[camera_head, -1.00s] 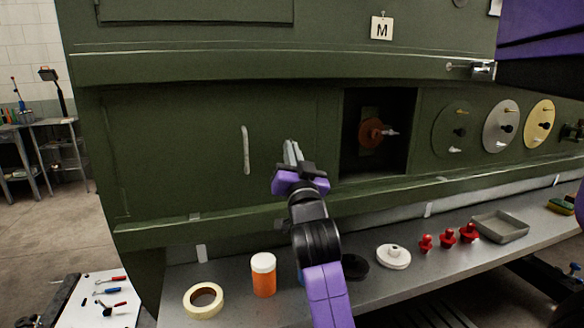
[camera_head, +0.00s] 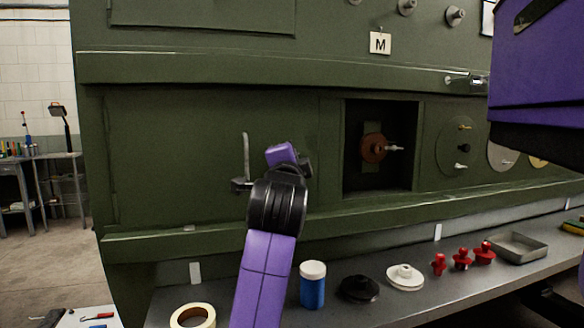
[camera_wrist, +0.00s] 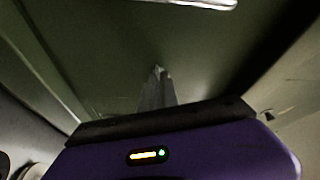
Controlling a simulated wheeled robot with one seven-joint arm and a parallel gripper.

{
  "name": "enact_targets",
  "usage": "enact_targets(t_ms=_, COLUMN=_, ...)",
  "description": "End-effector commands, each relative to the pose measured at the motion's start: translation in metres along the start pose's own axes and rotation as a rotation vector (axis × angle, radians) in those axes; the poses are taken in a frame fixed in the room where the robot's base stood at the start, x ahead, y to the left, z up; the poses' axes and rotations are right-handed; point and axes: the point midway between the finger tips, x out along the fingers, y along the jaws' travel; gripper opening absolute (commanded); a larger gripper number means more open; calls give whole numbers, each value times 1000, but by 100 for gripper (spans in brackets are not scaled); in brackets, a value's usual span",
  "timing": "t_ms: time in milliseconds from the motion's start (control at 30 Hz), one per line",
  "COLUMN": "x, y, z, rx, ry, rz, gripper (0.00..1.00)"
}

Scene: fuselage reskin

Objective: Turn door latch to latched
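The door latch appears to be the thin grey vertical handle (camera_head: 246,155) on the green door panel (camera_head: 160,150). A small dark shape touches its lower end; I cannot tell whether it belongs to my gripper. In the wrist view a pale bar, likely this handle (camera_wrist: 200,3), crosses the top edge. My gripper's fingers (camera_wrist: 157,72) lie close together with nothing seen between them, and appear apart from the bar. In the head view my gripper's purple body (camera_head: 282,154) is just right of the handle; my arm hides most of the fingers.
A square recess with a reddish knob (camera_head: 373,148) is right of the door. Green ledges run above and below. The grey bench (camera_head: 410,302) holds tape (camera_head: 192,316), a blue bottle (camera_head: 312,287), a black disc (camera_head: 359,289), a white disc (camera_head: 404,278), red knobs and a tray (camera_head: 517,247).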

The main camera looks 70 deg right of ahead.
Motion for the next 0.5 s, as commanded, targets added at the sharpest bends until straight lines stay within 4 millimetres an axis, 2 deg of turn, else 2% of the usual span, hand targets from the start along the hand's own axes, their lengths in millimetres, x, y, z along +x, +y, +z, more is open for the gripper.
enact_targets(t_ms=200, x=0, y=0, z=1, rx=153, ry=-1, rz=66, gripper=0)
enact_targets(t_ms=500, x=0, y=0, z=0, rx=276, ry=0, rz=120, gripper=0)
